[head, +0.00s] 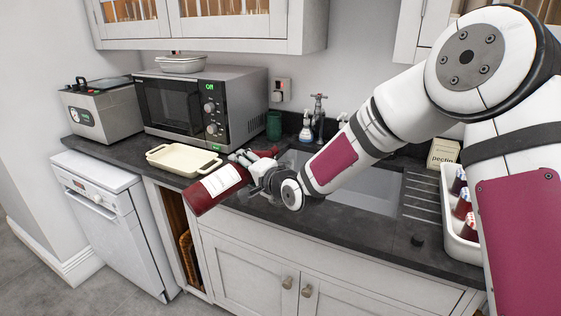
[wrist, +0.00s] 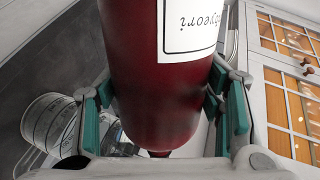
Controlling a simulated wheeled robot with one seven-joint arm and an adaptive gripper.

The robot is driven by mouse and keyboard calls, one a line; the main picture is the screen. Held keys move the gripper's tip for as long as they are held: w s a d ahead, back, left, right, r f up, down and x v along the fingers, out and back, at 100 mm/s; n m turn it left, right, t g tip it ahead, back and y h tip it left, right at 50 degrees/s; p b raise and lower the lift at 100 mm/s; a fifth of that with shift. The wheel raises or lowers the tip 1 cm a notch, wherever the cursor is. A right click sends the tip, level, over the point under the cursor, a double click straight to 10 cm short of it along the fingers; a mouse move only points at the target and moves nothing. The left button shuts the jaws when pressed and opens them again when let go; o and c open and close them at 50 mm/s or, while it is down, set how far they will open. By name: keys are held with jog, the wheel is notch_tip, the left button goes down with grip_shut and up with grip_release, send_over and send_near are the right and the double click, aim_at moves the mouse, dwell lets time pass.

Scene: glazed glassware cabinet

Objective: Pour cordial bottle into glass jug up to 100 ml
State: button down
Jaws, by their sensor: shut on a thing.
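The cordial bottle (head: 208,189), dark red with a white label, is tilted far over above the counter's front edge. My gripper (head: 262,172) is shut on it. In the wrist view the bottle (wrist: 155,95) lies between the green finger pads (wrist: 165,110), its body at the top of the picture and its narrow end at the bottom. The glass jug (wrist: 48,122), clear with printed marks, shows at the left of the wrist view, beside the fingers. I cannot clearly make out the jug in the head view. No stream or liquid level can be made out.
A cream baking dish (head: 183,160) sits on the counter close behind the bottle, with a microwave (head: 190,103) further back. The sink (head: 365,188) lies right of my gripper. A white tray of small bottles (head: 448,215) stands at the right, near my arm.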

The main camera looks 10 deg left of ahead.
jog(key=shift+w+r, duration=0.1)
jog(key=shift+r, duration=0.5)
jog(key=shift+d, duration=0.1)
jog(key=shift+m, duration=0.6)
dwell(1.5)
